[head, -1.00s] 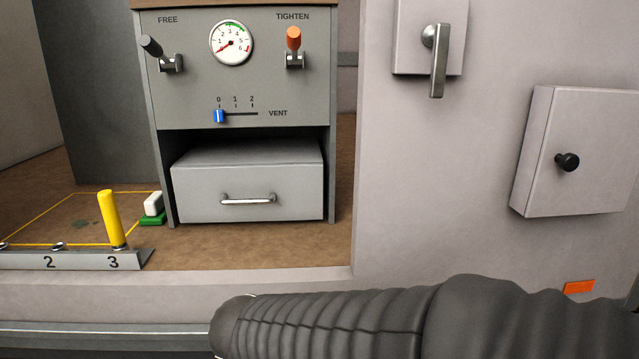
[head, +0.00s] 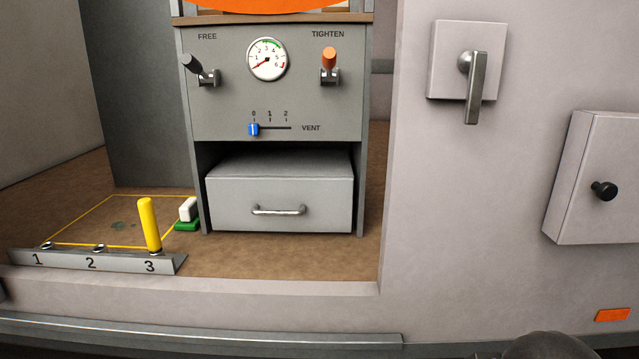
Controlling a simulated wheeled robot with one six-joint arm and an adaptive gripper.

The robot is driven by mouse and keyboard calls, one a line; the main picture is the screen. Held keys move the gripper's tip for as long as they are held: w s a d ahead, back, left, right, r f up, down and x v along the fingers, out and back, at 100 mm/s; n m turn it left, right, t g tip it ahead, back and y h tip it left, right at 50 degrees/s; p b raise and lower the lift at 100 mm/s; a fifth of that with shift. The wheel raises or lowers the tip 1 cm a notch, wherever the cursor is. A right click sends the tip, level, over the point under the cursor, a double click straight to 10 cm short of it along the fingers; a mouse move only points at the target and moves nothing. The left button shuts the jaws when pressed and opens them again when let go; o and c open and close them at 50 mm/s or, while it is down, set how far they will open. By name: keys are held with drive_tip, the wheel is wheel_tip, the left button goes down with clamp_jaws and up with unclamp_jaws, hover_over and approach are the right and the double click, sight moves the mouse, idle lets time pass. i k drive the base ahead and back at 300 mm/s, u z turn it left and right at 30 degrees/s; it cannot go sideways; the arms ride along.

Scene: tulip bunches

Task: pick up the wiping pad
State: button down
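The wiping pad is probably the small block with a white top (head: 188,208) and a green base (head: 187,226). It sits on the brown surface beside the left leg of the grey control unit, at the right edge of a yellow outlined area. The yellow post at slot 3 stands just left of it. My gripper is not in view; only a dark rounded part, likely of my arm, shows at the bottom right edge.
A yellow post (head: 149,225) stands behind the sloped rail (head: 95,262) numbered 1 to 3. A dark stain lies inside the yellow outline. The grey control unit (head: 230,110) holds a closed drawer (head: 279,203). A wall with a lever handle (head: 473,85) is at right.

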sight(189, 221)
drive_tip(key=u, duration=1.25)
